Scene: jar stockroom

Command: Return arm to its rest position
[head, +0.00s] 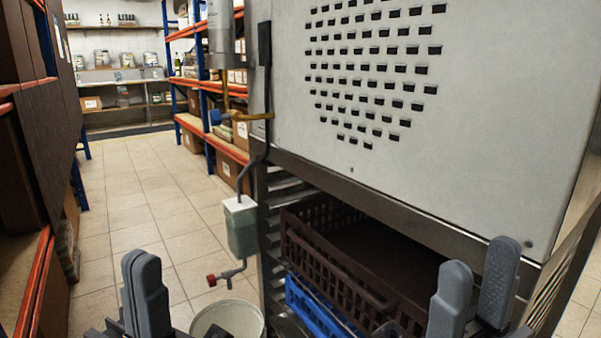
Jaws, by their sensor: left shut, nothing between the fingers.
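My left gripper (146,292) is at the lower left, its two grey fingers pointing up and pressed together with nothing between them. It is above the tiled floor, left of a white bucket. My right gripper (474,296) is at the lower right, in front of the steel cabinet. Its two grey fingers stand a little apart, with nothing seen between them. Both wrists are mostly cut off by the bottom edge.
A large steel cabinet (400,140) fills the right, with a brown crate (335,272) and blue crate (312,308) below. A bucket (232,318) stands near a tap (222,276). A rack (40,130) lines the left. The tiled aisle (140,205) is clear.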

